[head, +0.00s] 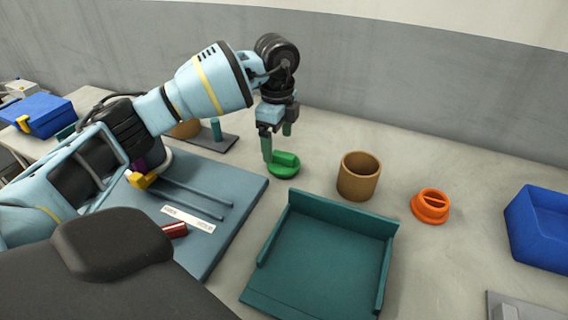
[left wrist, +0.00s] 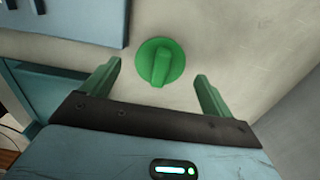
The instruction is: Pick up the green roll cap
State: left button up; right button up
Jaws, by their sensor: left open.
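The green roll cap (head: 284,168) is a round disc with a raised bar grip on top. It lies flat on the grey table just right of the blue board. My left gripper (head: 278,148) points down over it in the head view, fingers apart. In the left wrist view the cap (left wrist: 160,62) sits centred ahead of the two green fingers of my left gripper (left wrist: 157,85), with clear table on both sides of it. Nothing is between the fingers. My right gripper is not in view.
A teal tray (head: 391,262) stands in front of the cap. A brown cylinder (head: 358,178) and an orange cap (head: 430,206) are to its right. A blue bin (head: 540,230) is at the far right. The blue board (head: 240,190) lies left, and a grey wall is behind.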

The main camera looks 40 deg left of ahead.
aim_at(282, 153)
pick_arm(q)
jog(key=shift+w+d+f, duration=0.15)
jog(key=shift+d+f, duration=0.05)
jog(key=shift+f, duration=1.1)
jog(key=shift+w+d+f, duration=0.1)
jog(key=shift+d+f, duration=0.1)
jog(key=shift+f, duration=1.05)
jog(key=shift+c, duration=0.3)
jog(key=c, duration=0.7)
jog(key=shift+r, duration=0.1)
jog(key=shift+r, duration=0.8)
jog(key=shift+s+d+r, duration=0.1)
jog(key=shift+s+r, duration=0.15)
jog(key=shift+r, duration=0.7)
jog(key=s+d, duration=0.1)
jog(key=s, duration=0.4)
jog(key=s+d+r, duration=0.1)
jog(key=s+d, duration=0.1)
jog(key=s, duration=0.3)
jog(key=s+d, duration=0.1)
jog(key=s, duration=0.3)
jog(key=shift+s+d+r, duration=0.15)
jog(key=shift+s+d, duration=0.1)
jog(key=shift+s, duration=0.15)
